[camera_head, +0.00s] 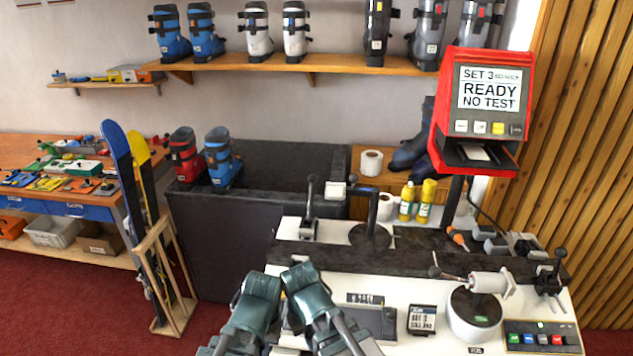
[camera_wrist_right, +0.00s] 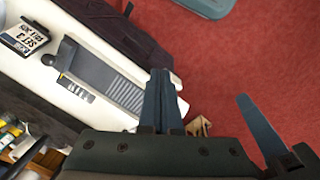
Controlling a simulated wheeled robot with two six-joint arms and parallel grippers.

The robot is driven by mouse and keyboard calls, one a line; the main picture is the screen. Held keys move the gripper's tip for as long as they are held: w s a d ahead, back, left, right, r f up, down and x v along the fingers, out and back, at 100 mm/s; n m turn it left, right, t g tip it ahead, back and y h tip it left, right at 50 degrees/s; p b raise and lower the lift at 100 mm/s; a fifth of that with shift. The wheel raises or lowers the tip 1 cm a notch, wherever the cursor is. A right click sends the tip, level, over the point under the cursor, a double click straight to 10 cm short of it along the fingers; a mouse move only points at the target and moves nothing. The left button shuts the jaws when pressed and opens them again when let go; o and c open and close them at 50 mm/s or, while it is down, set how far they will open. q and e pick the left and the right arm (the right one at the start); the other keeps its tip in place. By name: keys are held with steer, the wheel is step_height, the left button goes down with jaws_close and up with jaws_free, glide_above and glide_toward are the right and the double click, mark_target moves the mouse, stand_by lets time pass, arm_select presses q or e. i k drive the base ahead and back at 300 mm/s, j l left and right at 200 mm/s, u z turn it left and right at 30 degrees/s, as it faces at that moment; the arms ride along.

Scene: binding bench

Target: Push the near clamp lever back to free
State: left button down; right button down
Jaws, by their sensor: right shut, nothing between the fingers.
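The white bench (camera_head: 400,290) carries several black-knobbed levers. One lever (camera_head: 311,200) stands upright on a clamp at the back left. Another (camera_head: 557,268) stands on a dark clamp at the right edge. A thin lever (camera_head: 447,273) lies nearly level beside a silver cylinder on a round base. I cannot tell which is the near clamp lever; my grippers cover part of the bench's front left. My left gripper (camera_head: 260,285) and right gripper (camera_head: 300,275) are side by side there, fingertips unclear. In the right wrist view my right gripper's fingers (camera_wrist_right: 160,80) are together and empty.
A red display (camera_head: 490,95) reading READY NO TEST stands above the bench's right. A button panel (camera_head: 542,338) sits front right, and a SET 3 card (camera_head: 421,319) lies mid-front. Skis (camera_head: 118,165) lean in a wooden rack at left. Red floor (camera_wrist_right: 245,60) shows beyond the bench edge.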

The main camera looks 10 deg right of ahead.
mark_target(311, 179)
steer(key=i+j, duration=0.2)
steer(key=i, duration=0.2)
steer(key=i+j+z, duration=0.1)
steer(key=i, duration=0.3)
steer(key=j, duration=0.1)
